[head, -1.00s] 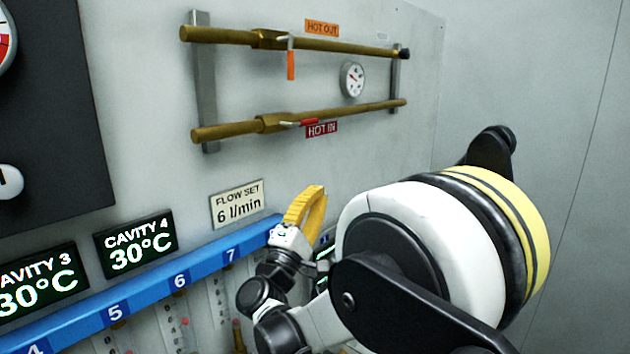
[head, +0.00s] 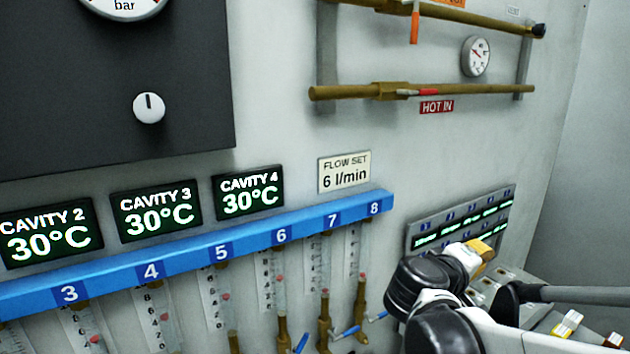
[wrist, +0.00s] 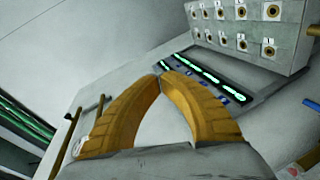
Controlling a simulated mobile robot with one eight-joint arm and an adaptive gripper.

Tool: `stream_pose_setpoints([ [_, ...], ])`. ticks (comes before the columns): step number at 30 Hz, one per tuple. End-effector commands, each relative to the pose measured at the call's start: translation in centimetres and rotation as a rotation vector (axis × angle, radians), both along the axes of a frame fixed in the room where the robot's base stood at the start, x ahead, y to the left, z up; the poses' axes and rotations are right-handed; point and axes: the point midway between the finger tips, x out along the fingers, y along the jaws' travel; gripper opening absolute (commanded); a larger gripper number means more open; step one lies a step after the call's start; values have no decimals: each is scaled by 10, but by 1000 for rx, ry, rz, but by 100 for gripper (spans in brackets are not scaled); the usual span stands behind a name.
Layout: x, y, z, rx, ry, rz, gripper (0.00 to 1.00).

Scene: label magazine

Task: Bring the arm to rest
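My gripper (head: 481,249) shows in the head view at the lower right, in front of a grey panel with green-lit displays (head: 462,222). Its yellow fingers fill the middle of the wrist view (wrist: 160,78). Their tips meet, and nothing is held between them. My black and white arm links run from the gripper to the lower right edge of the head view. The gripper appears apart from the panel, though the gap is hard to judge.
A blue numbered rail (head: 190,254) with flow tubes crosses the wall at left. Brass pipes (head: 430,91) with valves run above. A block with several round ports (wrist: 243,30) stands at the upper right of the wrist view. Small labelled parts (head: 566,324) lie at the lower right.

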Motion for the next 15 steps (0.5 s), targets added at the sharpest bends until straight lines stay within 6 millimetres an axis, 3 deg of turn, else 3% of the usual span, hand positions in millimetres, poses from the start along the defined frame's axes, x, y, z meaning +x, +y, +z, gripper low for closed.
stream_pose_setpoints([
  [1,-23,0,-32,118,20,-4,0],
  [6,-93,35,-118,565,64,0,0],
  [10,-138,79,-165,870,68,6,0],
  [15,-170,124,-193,1135,54,16,0],
])
